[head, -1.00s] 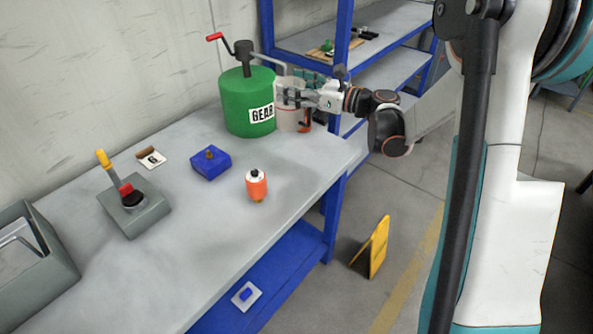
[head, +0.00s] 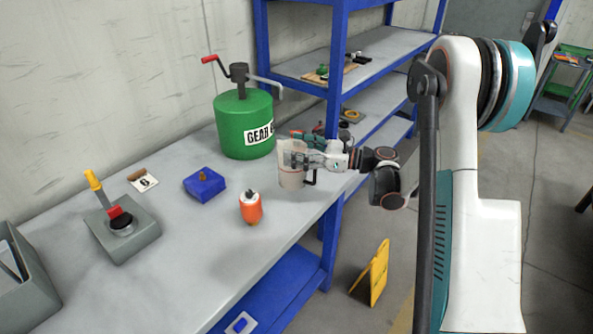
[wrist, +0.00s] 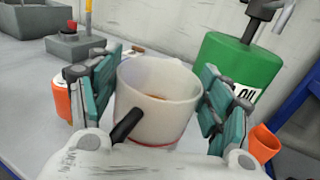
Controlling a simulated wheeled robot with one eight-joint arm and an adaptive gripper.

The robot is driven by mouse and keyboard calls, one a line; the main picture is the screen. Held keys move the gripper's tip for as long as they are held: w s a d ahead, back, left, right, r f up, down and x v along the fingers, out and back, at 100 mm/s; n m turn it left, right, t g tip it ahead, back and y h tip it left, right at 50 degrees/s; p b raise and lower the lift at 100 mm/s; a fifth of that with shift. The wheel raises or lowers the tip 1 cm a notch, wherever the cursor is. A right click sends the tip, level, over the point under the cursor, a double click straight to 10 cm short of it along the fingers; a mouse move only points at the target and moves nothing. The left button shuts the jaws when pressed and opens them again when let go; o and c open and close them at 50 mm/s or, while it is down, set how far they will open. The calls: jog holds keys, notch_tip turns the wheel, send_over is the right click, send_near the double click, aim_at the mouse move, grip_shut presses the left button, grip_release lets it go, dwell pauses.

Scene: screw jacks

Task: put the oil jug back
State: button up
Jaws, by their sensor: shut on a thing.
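The oil jug (head: 291,178) is a pale beige open cup with a dark handle. It is upright by the bench's right end, in front of the green gear-oil drum (head: 243,128) and apart from it. My gripper (head: 304,158) is shut on the jug. In the wrist view the teal finger pads lie on both sides of the jug (wrist: 158,95), and a little brown liquid shows inside. Whether its base touches the bench is unclear.
On the bench (head: 190,250) are an orange bottle (head: 250,209), a blue block (head: 204,185), a grey jack with a yellow handle (head: 122,228) and a card (head: 143,180). Blue shelving (head: 338,110) stands behind; a yellow floor sign (head: 371,273) is below.

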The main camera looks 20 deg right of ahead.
jog(key=shift+f+b, duration=0.75)
jog(key=shift+f, duration=2)
jog(key=shift+f, duration=0.2)
jog(key=o, duration=2)
jog(key=shift+r, duration=0.1)
jog(key=shift+r, duration=0.15)
jog(key=p+v, duration=0.2)
jog(key=v, duration=1)
